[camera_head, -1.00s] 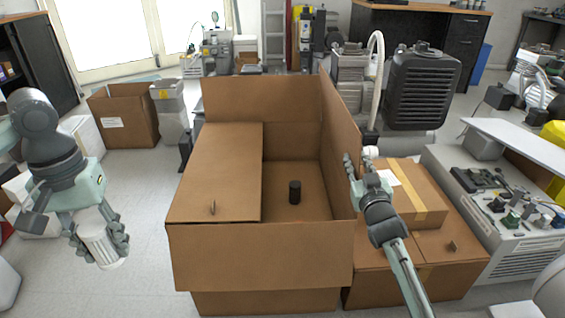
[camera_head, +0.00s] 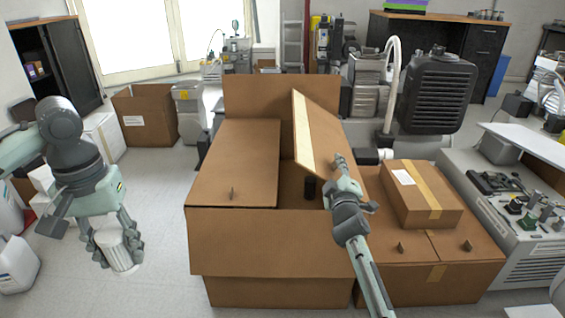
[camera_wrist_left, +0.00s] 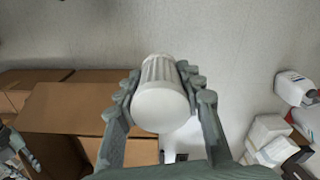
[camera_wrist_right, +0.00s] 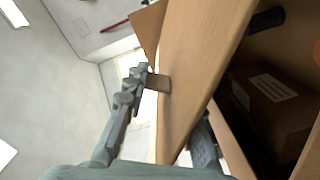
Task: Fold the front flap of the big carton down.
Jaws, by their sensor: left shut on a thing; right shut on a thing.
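The big carton (camera_head: 280,291) stands in the middle of the head view. Its left flap (camera_head: 235,165) lies flat over the left part of the opening, with a small tab on it. Its front flap (camera_head: 275,243) slants down outside the front wall. Its back flap (camera_head: 280,97) stands up. Its right flap (camera_head: 318,135) leans inward over the opening, with my right gripper (camera_head: 340,163) shut on it; the right wrist view shows the flap (camera_wrist_right: 195,75) between the fingers. My left gripper (camera_head: 118,245) is shut on a white ribbed cylinder (camera_wrist_left: 160,97), left of the carton.
A black cylinder (camera_head: 310,187) stands inside the carton. A closed carton (camera_head: 430,270) with a smaller taped box (camera_head: 423,195) on top adjoins it at right. A black compressor (camera_head: 433,92) stands behind these. Floor is clear between my left gripper and the carton.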

